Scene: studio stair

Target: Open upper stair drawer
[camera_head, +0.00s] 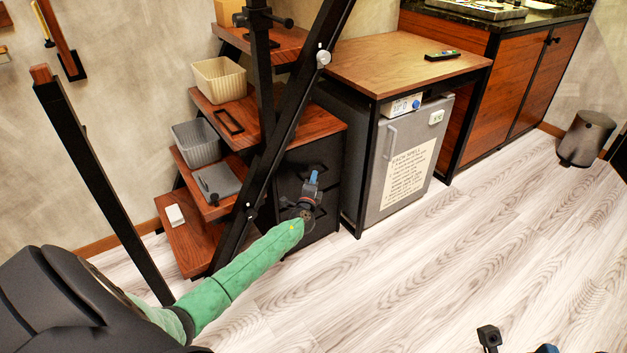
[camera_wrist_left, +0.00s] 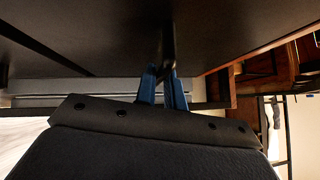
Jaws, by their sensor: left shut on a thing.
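A black drawer cabinet (camera_head: 290,186) stands under the wooden stair, with an upper and a lower drawer front. My left gripper (camera_head: 313,178) reaches it at the end of the green-sleeved arm, in front of the upper drawer's face. In the left wrist view its blue fingers (camera_wrist_left: 163,90) are shut on a thin dark handle (camera_wrist_left: 168,42) of the drawer. The gripper hides part of the drawer front, and I cannot tell whether there is a gap at the drawer. Black and blue parts, probably of my right gripper, show at the bottom edge of the head view.
A black diagonal stair rail (camera_head: 285,130) runs just left of the cabinet. Wooden steps hold a beige basket (camera_head: 219,80), a grey basket (camera_head: 196,144) and a grey folder-like item (camera_head: 217,182). A small fridge (camera_head: 405,160) stands to the right. The floor (camera_head: 430,260) in front is clear.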

